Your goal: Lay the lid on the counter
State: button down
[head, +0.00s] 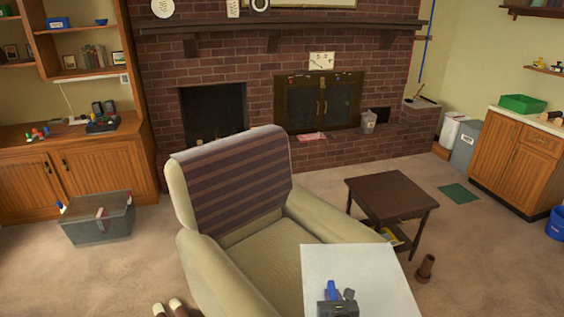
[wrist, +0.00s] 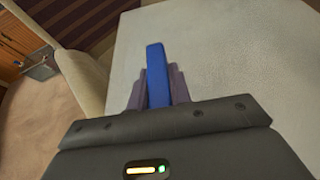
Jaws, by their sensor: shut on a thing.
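A large, flat, pale panel, seemingly the lid (head: 350,262), is in front of the armchair in the head view and fills much of the wrist view (wrist: 240,60). My gripper (head: 338,300) is at its near end. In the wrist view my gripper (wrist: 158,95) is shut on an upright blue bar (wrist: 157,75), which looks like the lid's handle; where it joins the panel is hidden. A wooden cabinet with a pale counter top (head: 506,113) stands at the far right, well away from my gripper.
A beige armchair (head: 252,262) with a striped cover fills the middle. A dark side table (head: 391,195) stands right of it, with a brown cup-like object (head: 426,268) on the floor nearby. A clear bin (head: 98,228) sits at left. A green tray (head: 522,104) is on the counter.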

jog(key=r+p, duration=0.1)
jog(key=r, duration=0.2)
jog(key=shift+s+p, duration=0.2)
jog(key=shift+p, duration=0.1)
jog(key=shift+s+a+f, duration=0.2)
jog(key=shift+s+f, duration=0.05)
jog(key=shift+f, duration=0.15)
jog(key=s+f, duration=0.1)
jog(key=f, duration=0.1)
jog(key=s+f, duration=0.1)
jog(key=shift+s+a+f, duration=0.2)
jog(key=shift+s+f, duration=0.15)
jog(key=shift+s+d+f, duration=0.45)
jog(key=shift+s+f, duration=0.05)
jog(key=shift+s, duration=0.05)
jog(key=shift+f, duration=0.1)
jog(key=f, duration=0.2)
jog(key=s+f, duration=0.1)
jog(key=f, duration=0.2)
jog(key=shift+s+f, duration=0.25)
jog(key=shift+f, duration=0.05)
